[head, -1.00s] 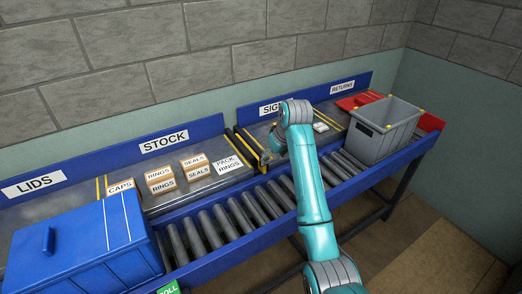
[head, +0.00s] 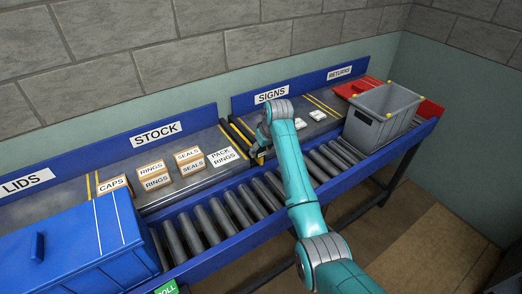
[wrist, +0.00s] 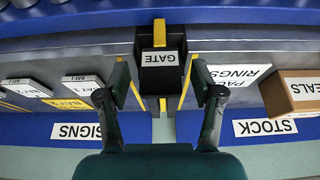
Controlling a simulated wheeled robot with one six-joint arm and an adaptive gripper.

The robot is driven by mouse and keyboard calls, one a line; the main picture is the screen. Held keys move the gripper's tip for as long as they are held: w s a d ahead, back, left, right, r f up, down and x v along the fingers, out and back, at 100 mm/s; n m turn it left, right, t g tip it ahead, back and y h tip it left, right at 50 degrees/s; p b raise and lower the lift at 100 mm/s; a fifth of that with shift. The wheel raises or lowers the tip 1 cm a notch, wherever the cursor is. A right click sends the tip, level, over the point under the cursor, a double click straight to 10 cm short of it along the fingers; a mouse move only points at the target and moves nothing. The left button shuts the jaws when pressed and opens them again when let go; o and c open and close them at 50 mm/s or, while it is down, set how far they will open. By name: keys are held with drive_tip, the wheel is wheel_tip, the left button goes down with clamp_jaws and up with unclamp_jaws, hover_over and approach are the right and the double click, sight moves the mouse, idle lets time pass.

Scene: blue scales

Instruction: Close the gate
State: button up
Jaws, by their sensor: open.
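The gate (wrist: 160,68) shows in the wrist view as a dark block with a white GATE label and yellow strips beside it. In the head view the gate (head: 239,136) is a dark bar with yellow edges between the STOCK and SIGNS sections, partly hidden at its front by my gripper. My gripper (wrist: 160,80) is open, with one finger on each side of the gate's lower part in the wrist view; I cannot tell whether they touch it. In the head view my gripper (head: 260,148) is at the gate's front end, mostly hidden by my arm.
The roller conveyor (head: 232,207) runs along the front. A grey tote (head: 381,117) stands on its right end, and a blue lidded bin (head: 75,247) on the left. Several small boxes (head: 157,177) sit in the STOCK section. White cards (head: 317,115) lie in the SIGNS section.

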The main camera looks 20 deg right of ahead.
drive_tip(key=shift+w+f, duration=0.2)
drive_tip(key=shift+f, duration=0.25)
clamp_jaws()
